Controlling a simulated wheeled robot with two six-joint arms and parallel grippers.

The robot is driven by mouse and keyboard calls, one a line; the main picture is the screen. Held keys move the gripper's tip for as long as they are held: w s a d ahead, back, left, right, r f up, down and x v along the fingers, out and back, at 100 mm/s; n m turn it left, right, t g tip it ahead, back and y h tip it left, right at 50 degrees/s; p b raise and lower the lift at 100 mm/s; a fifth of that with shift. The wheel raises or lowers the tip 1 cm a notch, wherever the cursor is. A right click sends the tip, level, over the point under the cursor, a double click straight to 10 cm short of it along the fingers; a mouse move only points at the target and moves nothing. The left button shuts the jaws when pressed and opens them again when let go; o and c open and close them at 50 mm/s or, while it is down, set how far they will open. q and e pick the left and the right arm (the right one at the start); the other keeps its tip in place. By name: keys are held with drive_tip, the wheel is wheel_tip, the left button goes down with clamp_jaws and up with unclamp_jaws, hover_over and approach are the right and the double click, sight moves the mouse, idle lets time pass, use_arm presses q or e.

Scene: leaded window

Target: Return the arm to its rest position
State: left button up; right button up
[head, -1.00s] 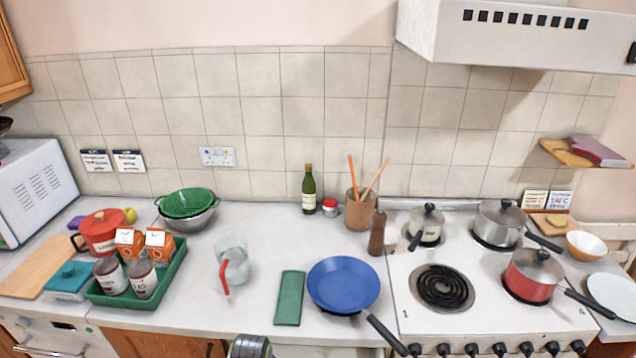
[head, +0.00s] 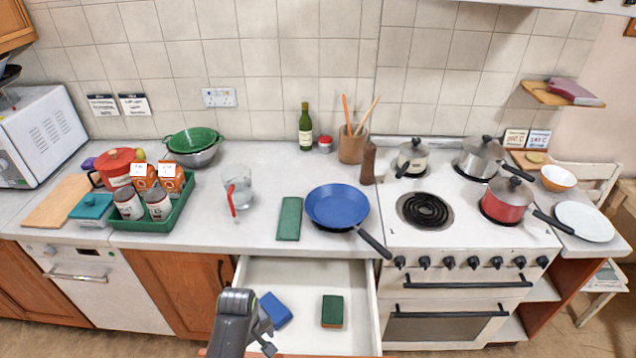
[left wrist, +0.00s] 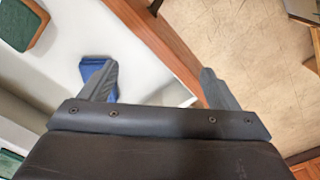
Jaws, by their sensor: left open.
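My left gripper (head: 262,332) shows in the head view at the bottom, over the open drawer (head: 352,280). In the left wrist view my left gripper (left wrist: 160,78) has its two fingers wide apart with nothing between them but the drawer's edge below. One finger overlaps the blue sponge (left wrist: 92,70) in that picture, and I cannot tell the height gap. The blue sponge (head: 275,310) lies in the drawer, with a green-topped sponge (head: 332,311) to its right. My right gripper is in neither view.
The drawer sticks out below the counter, left of the stove (head: 460,240). Above it on the counter are a green cloth (head: 289,218), a blue pan (head: 337,205) with its handle over the edge, and a glass jug (head: 238,188). A green tray (head: 165,222) stands further left.

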use_arm(q)
drive_tip(key=s+a+r+m+t+y, duration=0.1)
drive_tip(key=s+a+r+m+t, duration=0.2)
drive_tip(key=s+a, duration=0.8)
drive_tip(key=s+a+r+m, duration=0.4)
drive_tip(key=s+r+m, duration=0.1)
drive_tip(key=s+r, duration=0.55)
wheel_tip(320, 180, down, 33)
drive_tip(key=a+g+b, duration=0.1)
drive_tip(key=b, duration=0.7)
drive_tip(key=s+f+b, duration=0.3)
drive_tip(key=s+f, duration=0.4)
drive_tip(key=f, duration=0.4)
drive_tip(key=s+d+f+g+b, duration=0.1)
drive_tip(key=s+f+b, duration=0.2)
drive_tip(key=s+f, duration=0.5)
wheel_tip(320, 180, down, 4)
drive_tip(key=shift+r, duration=0.2)
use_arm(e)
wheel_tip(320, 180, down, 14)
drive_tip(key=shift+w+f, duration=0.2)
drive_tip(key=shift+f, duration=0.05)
use_arm(q)
drive_tip(key=shift+s+d, duration=0.1)
